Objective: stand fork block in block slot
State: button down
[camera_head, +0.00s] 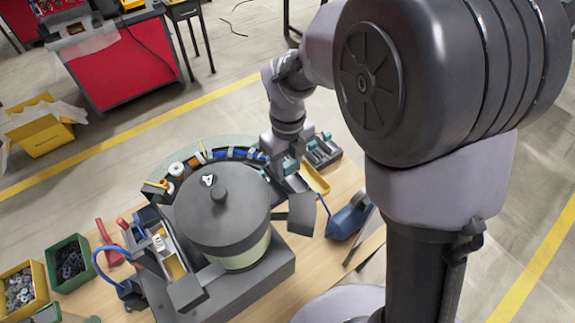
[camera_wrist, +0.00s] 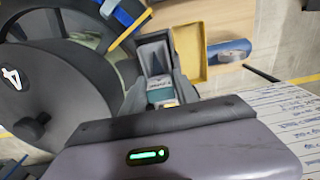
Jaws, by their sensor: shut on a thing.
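My gripper (camera_head: 283,168) is low over the bench, just right of the bowl feeder. In the wrist view, a grey and teal block (camera_wrist: 161,94) with a pale label shows just beyond my gripper's housing. My gripper is shut on this block, which I take to be the fork block; the finger contact is mostly hidden. A grey walled holder shows around and beyond the block, but I cannot tell whether it is the block slot, or whether the block touches it. In the head view, my wrist hides most of this spot.
The round bowl feeder (camera_head: 222,205) stands close on the left. A yellow tray (camera_head: 314,180) and a dark rack with teal blocks (camera_head: 323,150) lie to the right. A blue tape dispenser (camera_head: 349,220) is near the bench edge. Green and yellow bins stand at lower left.

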aim_at(287, 162)
jog(key=shift+f, duration=0.25)
jog(key=c, duration=0.9)
grip_release()
notch_tip(287, 162, up, 12)
jog(key=shift+f+p, duration=0.2)
jog(key=shift+p, duration=0.65)
jog(key=s+d+r+n+t, duration=0.2)
jog(key=s+n, duration=0.3)
jog(key=n, duration=0.3)
jog(key=s+d+r+n+t+y, duration=0.1)
jog(key=s+d+r+n+t, duration=0.1)
jog(key=s+n, duration=0.4)
jog(key=s+d+r+n+t+y, duration=0.1)
jog(key=s+d+n, duration=0.3)
jog(key=n, duration=0.6)
jog(key=shift+s+d+r+n+t, duration=0.15)
jog(key=shift+s+r+n+t, duration=0.1)
jog(key=shift+s, duration=0.35)
jog(key=shift+s+d+r+n+t, duration=0.15)
jog(key=shift+s+r, duration=0.1)
jog(key=shift+s, duration=0.3)
jog(key=shift+a, duration=0.1)
